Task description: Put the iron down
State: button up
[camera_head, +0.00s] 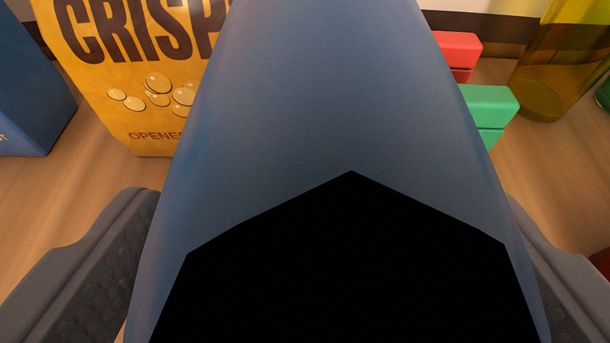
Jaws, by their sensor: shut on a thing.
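A large blue thing with a black near part, taken to be the iron (330,110), fills the middle of the view, very close to the camera. My gripper (345,260) has one grey finger at the left and one at the right of it, and it is shut on the iron. The iron hides much of the wooden surface (100,175) behind it. I cannot tell whether the iron touches that surface.
A yellow box (120,60) marked "CRISP" stands behind the iron at left, with a blue box (30,90) at far left. Red (457,50) and green (488,103) blocks lie behind at right. A yellow-green bottle (560,65) stands at upper right.

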jog(key=shift+w+f, duration=0.1)
jog(key=shift+w, duration=0.5)
jog(key=shift+f+b, duration=0.8)
jog(key=shift+f, duration=0.9)
jog(key=o, duration=1.5)
jog(key=shift+s, duration=0.1)
jog(key=p+v, duration=0.3)
jog(key=v, duration=0.7)
jog(key=shift+s+r, duration=0.25)
jog(key=shift+s, duration=0.05)
jog(key=shift+s+r, duration=0.1)
jog(key=shift+s, duration=0.55)
